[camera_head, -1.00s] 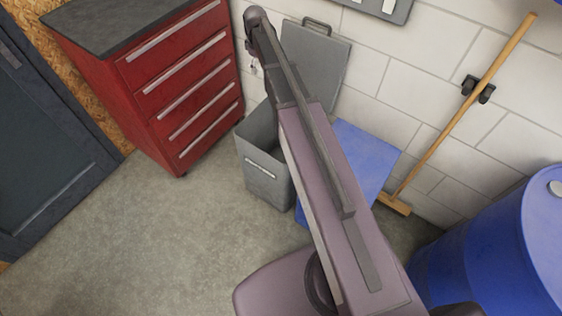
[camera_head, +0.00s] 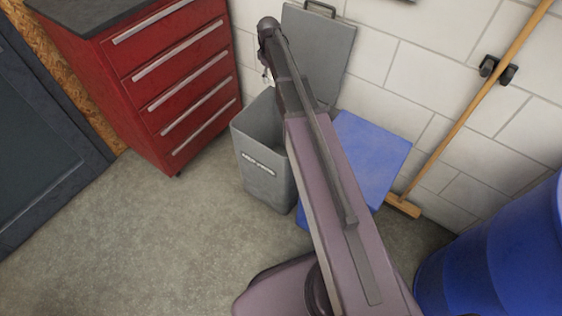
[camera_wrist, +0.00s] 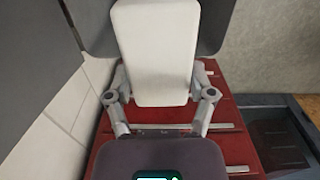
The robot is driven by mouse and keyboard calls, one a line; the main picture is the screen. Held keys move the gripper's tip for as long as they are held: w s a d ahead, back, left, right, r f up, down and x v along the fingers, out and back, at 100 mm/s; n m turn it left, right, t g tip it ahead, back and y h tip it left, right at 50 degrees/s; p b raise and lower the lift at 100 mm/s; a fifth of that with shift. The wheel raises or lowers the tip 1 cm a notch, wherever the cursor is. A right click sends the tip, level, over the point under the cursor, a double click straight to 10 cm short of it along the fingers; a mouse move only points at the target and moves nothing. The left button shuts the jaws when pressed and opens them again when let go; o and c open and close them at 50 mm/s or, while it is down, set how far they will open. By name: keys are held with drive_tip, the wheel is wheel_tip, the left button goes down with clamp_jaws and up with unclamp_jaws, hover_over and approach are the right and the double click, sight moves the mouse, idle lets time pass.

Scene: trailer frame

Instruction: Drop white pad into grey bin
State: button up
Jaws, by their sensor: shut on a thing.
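The white pad (camera_wrist: 155,50) is a rounded, flat block in the upper middle of the wrist view. My gripper (camera_wrist: 160,88) is shut on it, with one finger at each side. The grey bin (camera_head: 262,165) stands open on the floor in the head view, its lid (camera_head: 325,50) tilted up against the wall. My arm crosses in front of the bin's right side. The arm's end is above and behind the bin's opening in that picture, and the pad is hidden there. Grey surfaces show behind the pad in the wrist view; I cannot tell which part they are.
A red drawer cabinet (camera_head: 170,85) stands left of the bin and also shows in the wrist view (camera_wrist: 225,120). A blue box (camera_head: 372,155) is right of the bin. A broom (camera_head: 450,130) hangs on the wall. A blue barrel (camera_head: 500,250) stands at lower right. Floor at left is clear.

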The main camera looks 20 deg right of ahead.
drive_tip(key=d+f+b, duration=0.4)
drive_tip(key=f+b, duration=0.8)
drive_tip(key=f, duration=0.1)
drive_tip(key=shift+s+d, duration=0.15)
drive_tip(key=shift+s, duration=0.25)
drive_tip(key=shift+f, duration=0.15)
drive_tip(key=shift+f+b, duration=2.85)
drive_tip(key=shift+b, duration=0.15)
drive_tip(key=o, duration=1)
drive_tip(key=shift+c, duration=0.2)
